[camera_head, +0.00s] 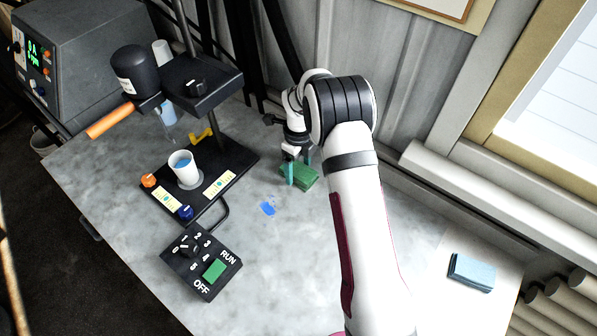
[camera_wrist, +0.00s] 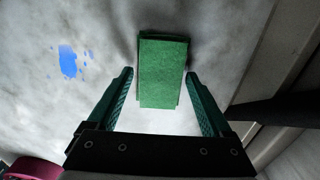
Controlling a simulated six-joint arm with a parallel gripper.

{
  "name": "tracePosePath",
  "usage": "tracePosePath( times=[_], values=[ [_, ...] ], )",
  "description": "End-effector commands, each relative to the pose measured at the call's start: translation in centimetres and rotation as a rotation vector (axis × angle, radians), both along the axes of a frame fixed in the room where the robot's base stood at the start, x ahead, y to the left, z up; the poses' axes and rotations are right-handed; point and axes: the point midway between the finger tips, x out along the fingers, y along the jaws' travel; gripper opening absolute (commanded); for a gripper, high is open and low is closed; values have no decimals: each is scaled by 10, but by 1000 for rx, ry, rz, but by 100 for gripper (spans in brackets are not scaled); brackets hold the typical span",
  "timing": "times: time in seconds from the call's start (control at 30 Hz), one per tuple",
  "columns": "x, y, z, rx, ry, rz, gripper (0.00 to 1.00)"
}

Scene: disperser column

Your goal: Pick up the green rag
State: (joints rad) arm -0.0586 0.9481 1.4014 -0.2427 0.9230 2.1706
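The green rag (camera_head: 300,177) lies folded on the grey marbled table, right of the disperser's base in the head view. In the wrist view the rag (camera_wrist: 161,68) is a green block ahead of and between the fingers. My gripper (camera_head: 298,168) is over the rag in the head view, pointing down. In the wrist view my gripper (camera_wrist: 160,85) is open, with a teal finger on each side and a gap between each finger and the rag. Whether the fingertips touch the table cannot be told.
A blue spill (camera_head: 267,208) lies left of the rag. The disperser stand (camera_head: 205,165) with a white cup (camera_head: 183,168) is further left. A control box (camera_head: 201,262) stands at the front. A blue folded cloth (camera_head: 471,272) lies at the right. The wall is close behind.

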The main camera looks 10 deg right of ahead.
Motion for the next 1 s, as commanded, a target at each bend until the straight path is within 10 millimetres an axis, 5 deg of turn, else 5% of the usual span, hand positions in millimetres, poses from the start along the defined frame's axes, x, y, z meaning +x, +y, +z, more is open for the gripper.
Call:
tracePosePath(
  times=[0.03,0.33,0.67,0.87,1.0],
  values=[
    [0,0,0,0,0,0,73],
    [0,0,0,0,0,0,20],
    [1,0,8,-1,-2,1,20],
    [1,0,42,-1,-4,0,20],
    [-14,-28,60,-1,-2,-3,20]
  ],
)
